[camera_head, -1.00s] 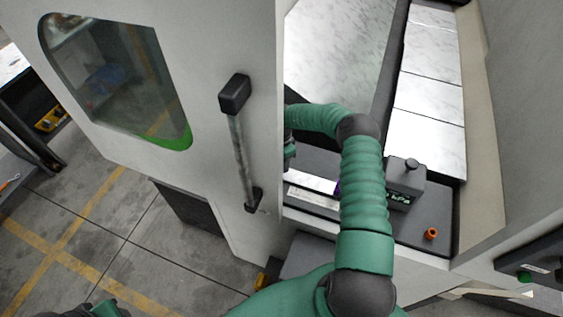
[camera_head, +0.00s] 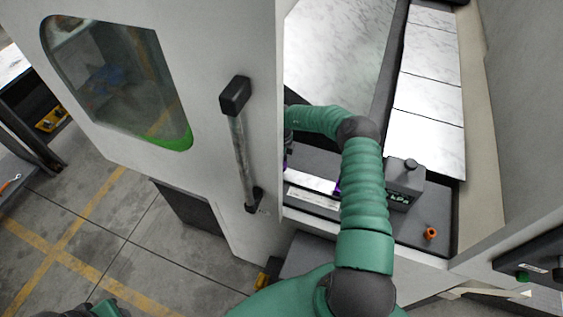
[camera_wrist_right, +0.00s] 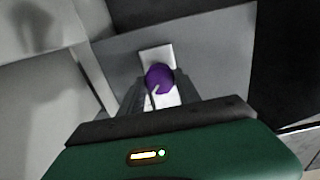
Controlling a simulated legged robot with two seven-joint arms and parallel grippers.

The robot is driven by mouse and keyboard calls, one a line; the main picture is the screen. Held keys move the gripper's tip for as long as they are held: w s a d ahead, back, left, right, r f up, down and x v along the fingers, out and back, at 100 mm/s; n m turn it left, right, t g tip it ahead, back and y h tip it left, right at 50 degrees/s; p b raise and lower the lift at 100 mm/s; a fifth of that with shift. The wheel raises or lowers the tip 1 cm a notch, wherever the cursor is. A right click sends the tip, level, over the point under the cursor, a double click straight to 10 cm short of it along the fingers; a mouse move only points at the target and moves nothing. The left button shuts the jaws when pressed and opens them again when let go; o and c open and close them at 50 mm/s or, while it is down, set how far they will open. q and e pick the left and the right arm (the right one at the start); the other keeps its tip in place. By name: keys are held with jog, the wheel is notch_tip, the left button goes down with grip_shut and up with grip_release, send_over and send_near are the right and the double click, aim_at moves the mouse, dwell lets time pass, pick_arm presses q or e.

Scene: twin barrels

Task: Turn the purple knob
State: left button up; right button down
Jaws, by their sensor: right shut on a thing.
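The purple knob (camera_wrist_right: 159,78) is round, with a pale pointer line, and sits on a white plate in the right wrist view. My right gripper (camera_wrist_right: 157,88) is shut on it, one finger on each side. In the head view my right arm reaches behind the open door's edge, so the gripper is hidden there. A small purple patch (camera_head: 285,162) shows at the door edge, and another (camera_head: 337,188) beside my arm; I cannot tell which belongs to the knob. Only a piece of my left arm shows at the bottom left.
A large pale door (camera_head: 215,60) with a window and a bar handle (camera_head: 240,150) stands left of my right arm. A dark box with a display (camera_head: 405,180) and an orange knob (camera_head: 431,233) sit on the grey ledge to the right. Open floor lies at the left.

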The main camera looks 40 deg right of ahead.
jog(key=m, duration=0.5)
jog(key=shift+w+d+r+m, duration=0.2)
jog(key=shift+w+r+m, duration=0.1)
jog(key=shift+r, duration=0.05)
jog(key=m, duration=0.5)
jog(key=shift+p, duration=0.35)
jog(key=shift+f, duration=0.1)
jog(key=c, duration=1.1)
grip_release()
jog(key=shift+o, duration=1.1)
jog(key=shift+s+f, duration=0.1)
jog(key=shift+f, duration=0.1)
